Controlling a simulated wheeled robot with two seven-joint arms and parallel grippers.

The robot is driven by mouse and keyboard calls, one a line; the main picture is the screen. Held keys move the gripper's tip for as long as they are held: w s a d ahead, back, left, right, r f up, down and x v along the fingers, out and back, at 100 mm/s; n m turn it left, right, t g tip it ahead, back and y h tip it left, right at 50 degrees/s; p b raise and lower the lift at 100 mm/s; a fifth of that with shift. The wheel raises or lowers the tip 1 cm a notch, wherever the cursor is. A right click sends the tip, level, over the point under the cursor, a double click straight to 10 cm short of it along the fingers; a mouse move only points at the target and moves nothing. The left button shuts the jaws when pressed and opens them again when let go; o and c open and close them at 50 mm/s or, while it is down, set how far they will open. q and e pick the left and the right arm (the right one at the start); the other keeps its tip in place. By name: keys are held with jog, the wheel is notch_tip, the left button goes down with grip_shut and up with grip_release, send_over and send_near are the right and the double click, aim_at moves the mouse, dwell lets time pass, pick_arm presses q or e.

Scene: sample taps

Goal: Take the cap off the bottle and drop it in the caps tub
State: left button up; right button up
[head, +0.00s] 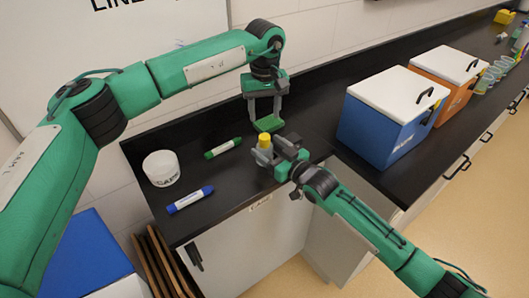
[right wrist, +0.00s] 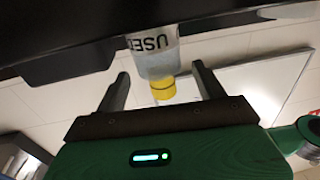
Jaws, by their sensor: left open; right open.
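The bottle (head: 264,157) stands upright near the counter's front edge with a yellow cap (head: 264,141) on top. In the right wrist view the clear bottle (right wrist: 155,60) appears inverted, with a partly readable label and its yellow cap (right wrist: 162,88) toward the camera. My right gripper (head: 281,157) is open, beside the bottle; its fingers show on either side of the cap in the wrist view, with gaps. My left gripper (head: 265,116) is open and empty, pointing down, behind and above the bottle in the picture. The white caps tub (head: 161,175) stands at the left of the counter.
A green marker (head: 223,148) and a blue marker (head: 190,199) lie between tub and bottle. A blue box (head: 384,123) and an orange box (head: 452,90), both white-lidded, stand to the right. The dark counter (head: 235,185) has bare room left of the bottle.

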aim_at(265, 136)
jog(key=shift+x, duration=1.25)
grip_shut()
pick_arm(q)
jog(key=m, duration=0.3)
jog(key=shift+m, duration=0.4)
jog(key=shift+f, duration=0.15)
jog(key=shift+m, duration=0.3)
jog(key=shift+f, duration=3.85)
jog(key=c, duration=1)
jog(key=shift+c, duration=0.2)
